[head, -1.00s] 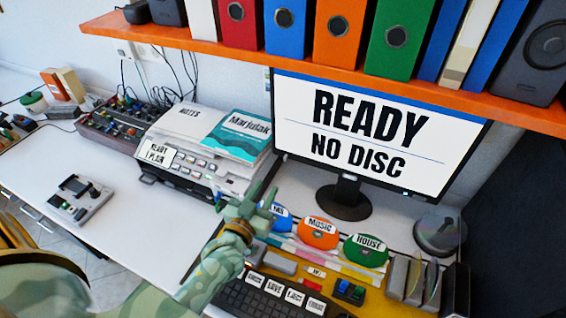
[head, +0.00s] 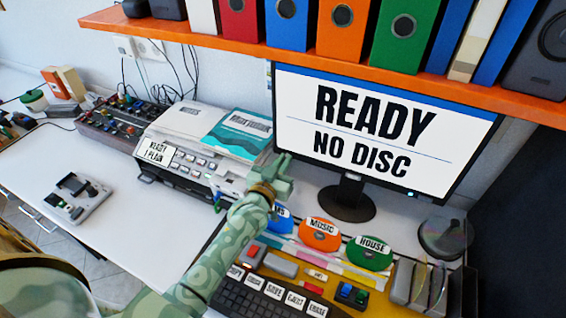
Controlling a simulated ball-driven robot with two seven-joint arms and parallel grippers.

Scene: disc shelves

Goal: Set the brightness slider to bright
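The monitor (head: 385,125) stands at the back right and reads "READY" and "NO DISC". A small blue light shows on its lower right bezel. I cannot make out a brightness slider or its setting. My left gripper (head: 284,171) is in front of the monitor's lower left corner, to the right of the printer. It is empty, and its finger gap is too unclear to judge. I cannot tell whether it touches the monitor. My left forearm hides part of the desk and the blue disc. My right gripper is not in view.
The printer (head: 190,164) with papers on top stands left of my gripper. Orange, green and partly hidden blue discs lie below the monitor, behind the keyboard (head: 270,297). An orange shelf (head: 330,62) with binders overhangs the screen. The desk's left part has clear room.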

